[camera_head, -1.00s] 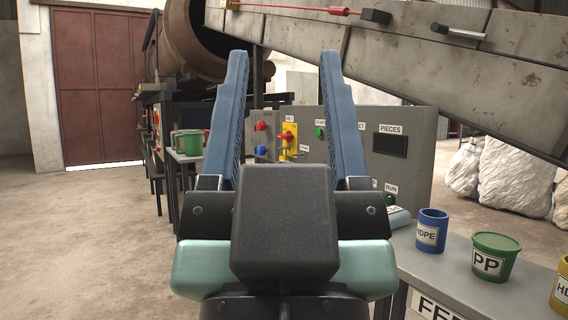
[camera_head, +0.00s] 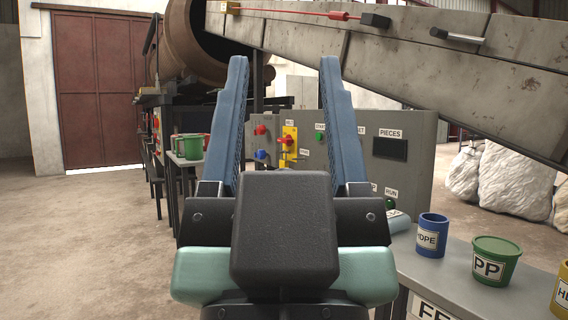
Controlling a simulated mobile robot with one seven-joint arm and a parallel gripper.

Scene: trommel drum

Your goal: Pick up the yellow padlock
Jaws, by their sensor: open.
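My gripper (camera_head: 286,62) is in the middle of the view, its two blue fingers pointing up and forward, wide apart with nothing between them. Beyond and between the fingers is a grey control panel (camera_head: 388,174). On it is a yellow plate (camera_head: 291,131) with a red switch (camera_head: 285,141). A small yellow shape (camera_head: 288,160) shows low on that plate; it may be the yellow padlock, but it is too small to tell. My gripper body hides the lower part of the panel there.
A grey table (camera_head: 450,278) at the lower right holds a blue HDPE cup (camera_head: 432,236), a green PP tub (camera_head: 495,262) and a yellow container (camera_head: 562,292). A conveyor (camera_head: 420,70) slants across above. The left floor is clear.

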